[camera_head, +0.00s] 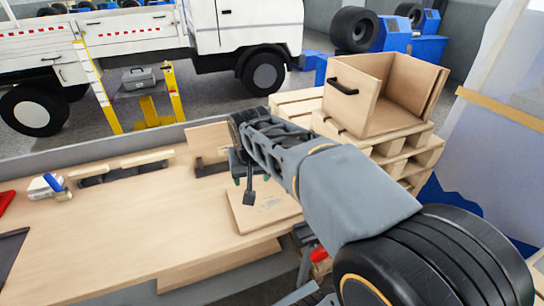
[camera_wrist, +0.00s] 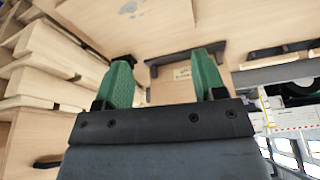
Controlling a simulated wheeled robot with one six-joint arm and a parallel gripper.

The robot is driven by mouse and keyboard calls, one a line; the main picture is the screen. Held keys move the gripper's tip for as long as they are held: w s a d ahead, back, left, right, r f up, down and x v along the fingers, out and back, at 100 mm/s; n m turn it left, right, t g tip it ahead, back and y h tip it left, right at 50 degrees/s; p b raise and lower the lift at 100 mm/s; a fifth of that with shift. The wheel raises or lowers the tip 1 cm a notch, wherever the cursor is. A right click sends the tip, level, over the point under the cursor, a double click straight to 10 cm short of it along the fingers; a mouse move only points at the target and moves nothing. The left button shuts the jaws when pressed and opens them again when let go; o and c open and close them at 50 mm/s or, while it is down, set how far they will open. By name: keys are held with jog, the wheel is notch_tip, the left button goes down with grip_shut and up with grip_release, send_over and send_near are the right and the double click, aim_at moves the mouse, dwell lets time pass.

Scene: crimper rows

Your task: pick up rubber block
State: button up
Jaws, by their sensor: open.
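My gripper (camera_head: 240,165) is over the right part of the wooden workbench (camera_head: 120,225), near its back edge. In the wrist view its two green fingers (camera_wrist: 165,85) stand wide apart with nothing between them. Behind the gap is an upright wooden panel (camera_wrist: 172,90) with a small label, and a dark strip (camera_wrist: 186,60) along it. I cannot pick out a rubber block for certain in either view. A small white, blue and yellow item (camera_head: 48,187) lies at the bench's left. My arm hides part of the bench's right side.
A flat wooden board (camera_head: 265,207) lies below my gripper. Dark holders (camera_head: 125,172) line the back edge. Pallets (camera_head: 405,160) with an open wooden box (camera_head: 385,95) stand at the right. A red item (camera_head: 6,200) is at far left. The bench middle is clear.

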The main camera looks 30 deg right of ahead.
jog(key=w+d+m+g+h+p, duration=0.1)
jog(key=w+d+m, duration=0.4)
jog(key=w, duration=0.5)
jog(key=w+d+m+g+h, duration=0.1)
jog(key=w+d+m, duration=0.3)
jog(key=w+d, duration=0.5)
jog(key=w+d+f+m, duration=0.2)
jog(key=d+f, duration=0.2)
jog(key=f, duration=0.1)
jog(key=w+d+f+m+g+h, duration=0.1)
jog(key=w+d+f+m, duration=0.1)
jog(key=d+f, duration=0.2)
jog(key=w+d+f+m+g, duration=0.1)
jog(key=w+d+f+m, duration=0.1)
jog(key=f, duration=0.5)
jog(key=shift+w+d+m+h+p, duration=0.15)
jog(key=shift+d+m+h+p, duration=0.3)
jog(key=shift+d, duration=0.55)
jog(key=shift+a+p+x, duration=0.1)
jog(key=shift+p+x, duration=0.3)
jog(key=shift+x, duration=1.05)
jog(key=shift+a+p+x, duration=0.15)
jog(key=shift+p+x, duration=0.2)
jog(key=shift+x, duration=1.05)
jog(key=shift+f, duration=0.1)
jog(key=shift+y, duration=0.25)
jog(key=c, duration=1.1)
